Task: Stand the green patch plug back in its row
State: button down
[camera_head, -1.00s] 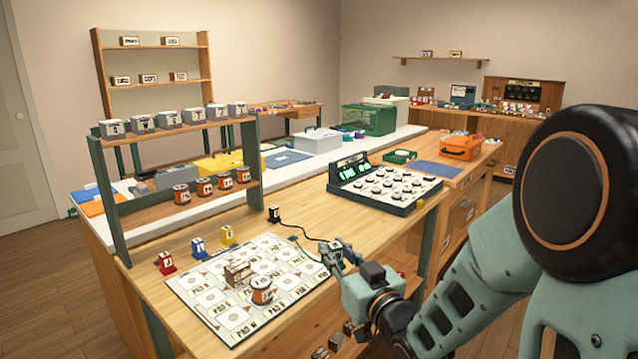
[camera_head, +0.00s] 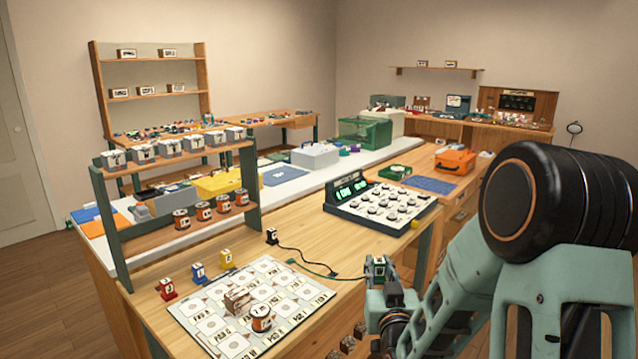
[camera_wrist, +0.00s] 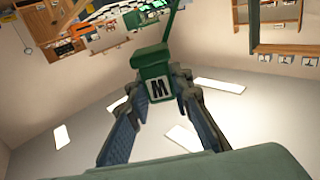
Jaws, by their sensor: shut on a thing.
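The green patch plug (camera_wrist: 152,75), a green block with a white label marked M and a green stem, is between the fingers of my gripper (camera_wrist: 160,98) in the wrist view. My gripper is shut on it. In the head view the plug (camera_head: 375,264) is held up by my gripper (camera_head: 376,277) near the table's front right edge, clear of the top. The row on the table has a red plug (camera_head: 167,288), a blue plug (camera_head: 199,273), a yellow plug (camera_head: 226,259) and a black plug (camera_head: 271,236), all upright.
A dark cord (camera_head: 318,258) trails from near the black plug toward the front edge. A pad mat (camera_head: 205,325) carrying a brown block (camera_head: 237,300) and a labelled can (camera_head: 261,318) lies before the row. A dial console (camera_head: 380,203) stands behind; a shelf rack (camera_head: 112,225) is left.

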aim_at(377, 260)
notch_tip(377, 260, up, 18)
jog(key=p, duration=1.6)
jog(key=shift+p, duration=0.3)
jog(key=s+a+f+n+g+y+b, duration=0.3)
jog(key=s+a+f+n+y+b, duration=0.2)
jog(key=b, duration=0.7)
jog(key=s+a+f+n+g+y+b, duration=0.4)
jog(key=s+a+f+y+b, duration=0.4)
jog(key=a+f+b, duration=0.5)
jog(key=shift+s+a+n+y, duration=0.35)
jog(key=shift+a+n+y, duration=0.4)
jog(key=shift+a, duration=0.65)
jog(key=shift+a+f, duration=0.1)
jog(key=shift+f, duration=0.05)
